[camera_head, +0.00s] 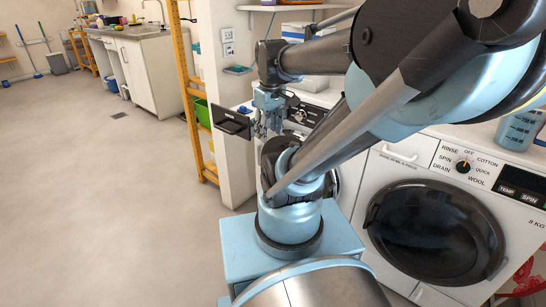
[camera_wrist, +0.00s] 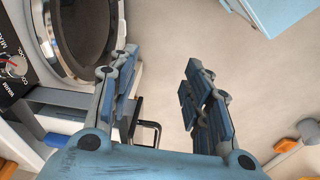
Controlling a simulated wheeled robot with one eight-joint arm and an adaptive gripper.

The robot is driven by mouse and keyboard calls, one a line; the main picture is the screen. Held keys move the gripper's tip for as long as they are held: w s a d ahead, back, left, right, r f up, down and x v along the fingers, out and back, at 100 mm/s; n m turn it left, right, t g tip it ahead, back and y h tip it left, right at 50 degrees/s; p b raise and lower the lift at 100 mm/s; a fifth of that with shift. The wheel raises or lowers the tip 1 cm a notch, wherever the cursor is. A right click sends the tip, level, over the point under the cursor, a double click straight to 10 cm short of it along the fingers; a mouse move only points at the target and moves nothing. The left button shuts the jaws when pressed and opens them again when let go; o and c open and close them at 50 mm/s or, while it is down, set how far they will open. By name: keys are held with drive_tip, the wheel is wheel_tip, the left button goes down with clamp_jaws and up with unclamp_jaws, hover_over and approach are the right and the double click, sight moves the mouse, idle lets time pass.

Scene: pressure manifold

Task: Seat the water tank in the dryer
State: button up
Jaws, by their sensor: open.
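The water tank (camera_head: 232,123) shows in the head view as a dark-fronted drawer sticking out at the left of the dryer (camera_head: 306,113), just left of my gripper (camera_head: 267,122). In the wrist view the dryer's round door (camera_wrist: 82,35) is at the upper left. A pale drawer-like body (camera_wrist: 62,108), seemingly the tank, is below the door, with a black handle (camera_wrist: 147,127) at its right end. My gripper (camera_wrist: 160,68) is open, and nothing is held between its fingers. The left finger partly covers the tank and handle. I cannot tell whether they touch. My arm hides much of the dryer.
A washing machine (camera_head: 435,215) with a dark round door stands at the right. A blue measuring cup (camera_head: 519,128) stands on the worktop above it. A yellow shelf frame (camera_head: 187,80) with a green bin stands behind the pillar. The floor at the left is clear.

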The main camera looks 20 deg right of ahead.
drive_tip(key=s+f+m, duration=0.5)
drive_tip(key=s+f, duration=0.1)
drive_tip(key=f, duration=0.1)
drive_tip(key=shift+w+f, duration=0.15)
drive_tip(key=shift+w, duration=0.25)
drive_tip(key=shift+c, duration=0.6)
